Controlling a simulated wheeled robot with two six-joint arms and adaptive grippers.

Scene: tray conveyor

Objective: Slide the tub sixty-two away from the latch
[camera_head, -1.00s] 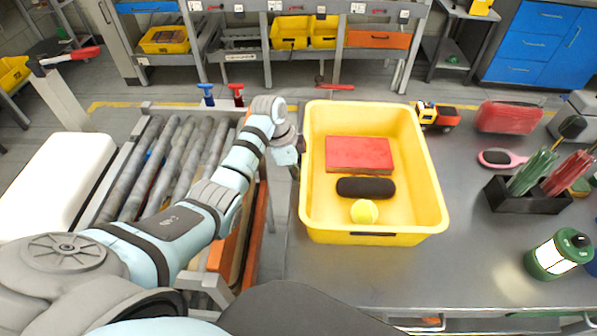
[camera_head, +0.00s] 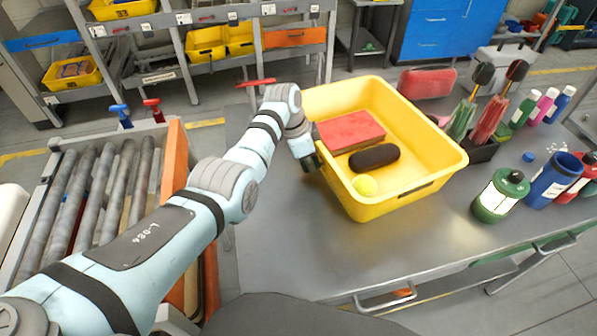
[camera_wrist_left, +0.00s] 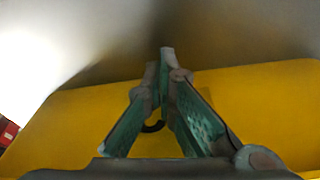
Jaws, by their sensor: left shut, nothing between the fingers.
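A yellow tub (camera_head: 455,160) stands upright on the grey table in the head view. My right gripper is not in view.
A tool caddy (camera_head: 482,150) stands close to the tub's right corner, with a red case (camera_head: 427,83) behind. A roller conveyor (camera_head: 100,185) lies left. The table (camera_head: 300,245) is clear in front.

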